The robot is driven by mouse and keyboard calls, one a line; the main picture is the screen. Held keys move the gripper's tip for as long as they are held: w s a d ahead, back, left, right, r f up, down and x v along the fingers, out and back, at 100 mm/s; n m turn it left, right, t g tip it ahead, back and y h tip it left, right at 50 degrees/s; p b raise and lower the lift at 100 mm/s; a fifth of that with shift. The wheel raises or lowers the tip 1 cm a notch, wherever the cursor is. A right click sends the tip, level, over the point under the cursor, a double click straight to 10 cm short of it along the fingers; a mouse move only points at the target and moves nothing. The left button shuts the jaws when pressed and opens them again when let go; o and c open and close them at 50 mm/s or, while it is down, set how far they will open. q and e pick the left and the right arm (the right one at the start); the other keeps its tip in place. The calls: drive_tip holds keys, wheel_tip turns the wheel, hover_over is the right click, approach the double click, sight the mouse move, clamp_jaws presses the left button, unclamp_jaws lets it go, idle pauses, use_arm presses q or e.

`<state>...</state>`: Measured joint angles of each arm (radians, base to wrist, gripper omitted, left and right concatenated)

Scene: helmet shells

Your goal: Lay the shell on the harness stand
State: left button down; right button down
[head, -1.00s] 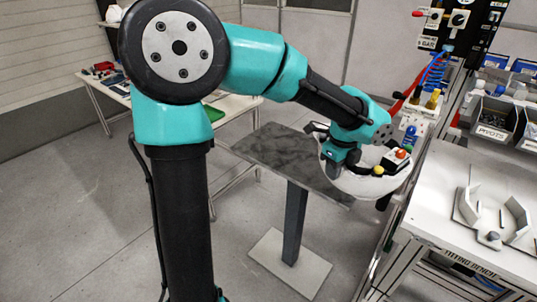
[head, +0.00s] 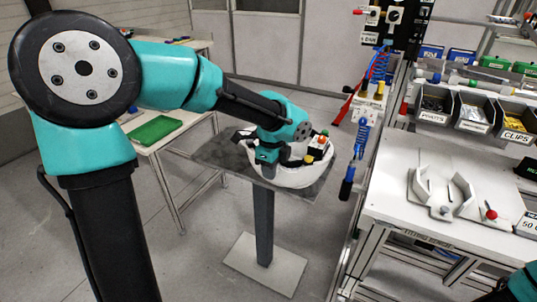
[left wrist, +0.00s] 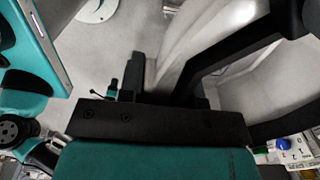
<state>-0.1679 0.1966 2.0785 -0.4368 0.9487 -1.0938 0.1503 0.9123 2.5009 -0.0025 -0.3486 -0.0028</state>
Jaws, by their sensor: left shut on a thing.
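The white helmet shell (head: 293,177) hangs open side up over the right part of a grey pedestal top; I cannot tell whether they touch. My left gripper (head: 267,168) is shut on the shell's near left wall. In the left wrist view the shell's pale curved wall (left wrist: 190,42) lies at the dark fingers (left wrist: 170,90). The likely harness stand, a white fixture with angled uprights (head: 440,192), stands empty on the fitting bench, right of the shell and apart from it. My right gripper is out of view; only a bit of that arm shows at lower right.
The fitting bench (head: 400,215) has free surface around the fixture. A red-knobbed part (head: 490,213) is beside it. Labelled bins (head: 475,115) line the back. Hanging coiled hoses and tools (head: 362,140) stand between pedestal (head: 225,152) and bench. A green tray (head: 156,129) lies on the left table.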

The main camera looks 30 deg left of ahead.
use_arm(q)
drive_tip(key=w+a, duration=0.2)
drive_tip(key=w, duration=0.2)
drive_tip(key=w+a, duration=0.2)
drive_tip(key=w, duration=0.1)
drive_tip(key=w+a+f, duration=0.1)
drive_tip(key=w+a, duration=0.1)
drive_tip(key=w, duration=0.2)
drive_tip(key=shift+w+a+f, duration=0.1)
drive_tip(key=shift+w+a, duration=0.2)
drive_tip(key=shift+a, duration=0.1)
drive_tip(key=shift+f, duration=1.75)
drive_tip(key=c, duration=0.8)
unclamp_jaws()
drive_tip(key=shift+f, duration=0.1)
wheel_tip(320, 180, up, 12)
drive_tip(key=shift+s, duration=0.25)
